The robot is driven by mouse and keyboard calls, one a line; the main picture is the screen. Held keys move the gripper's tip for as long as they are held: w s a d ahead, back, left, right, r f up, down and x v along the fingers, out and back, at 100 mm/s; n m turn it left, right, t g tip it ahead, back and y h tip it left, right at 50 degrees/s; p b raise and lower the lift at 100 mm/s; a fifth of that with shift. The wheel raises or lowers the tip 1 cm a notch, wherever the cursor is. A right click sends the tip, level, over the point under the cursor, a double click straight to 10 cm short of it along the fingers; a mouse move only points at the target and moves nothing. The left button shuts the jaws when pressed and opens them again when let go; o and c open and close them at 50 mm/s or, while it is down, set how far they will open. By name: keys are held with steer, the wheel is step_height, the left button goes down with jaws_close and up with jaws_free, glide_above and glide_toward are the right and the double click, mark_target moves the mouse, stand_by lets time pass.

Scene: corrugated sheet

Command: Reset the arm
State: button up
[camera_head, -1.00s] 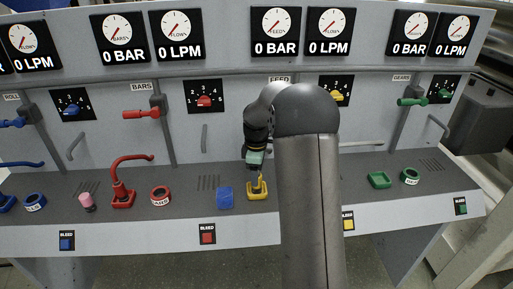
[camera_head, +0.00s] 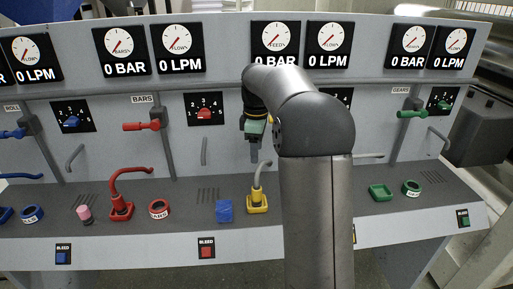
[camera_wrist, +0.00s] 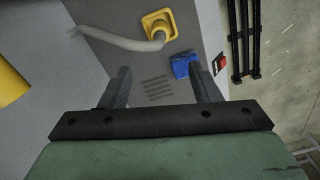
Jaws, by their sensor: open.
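My gripper (camera_head: 254,150) hangs in front of the panel, above the console shelf, with its fingers pointing down. In the wrist view my gripper (camera_wrist: 160,86) has its two dark fingers apart with nothing between them. A yellow socket (camera_head: 257,203) with a pale curved hose (camera_head: 259,175) rising from it stands on the shelf below my gripper. In the wrist view the yellow socket (camera_wrist: 158,24) and the hose (camera_wrist: 120,41) lie beyond the fingers, apart from them. My arm hides part of the panel to the right.
A blue block (camera_head: 223,211) sits left of the yellow socket. A red socket with a red hose (camera_head: 121,205), a red ring (camera_head: 159,208) and a pink cylinder (camera_head: 84,213) stand further left. A green square socket (camera_head: 380,192) and green ring (camera_head: 411,187) are at right. Gauges line the panel top.

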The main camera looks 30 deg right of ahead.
stand_by(0.3)
steer(key=s+a+f+m, duration=0.2)
steer(key=s+a+m, duration=0.3)
steer(key=s+a, duration=0.85)
steer(key=s+a+f+m, duration=0.1)
steer(key=s+f+m, duration=0.2)
steer(key=s, duration=0.5)
steer(key=s+a+f+m, duration=0.2)
steer(key=s+f, duration=0.2)
steer(key=s, duration=0.5)
steer(key=shift+s+a+m, duration=0.2)
steer(key=shift+s+m, duration=0.1)
steer(key=shift+m, duration=0.1)
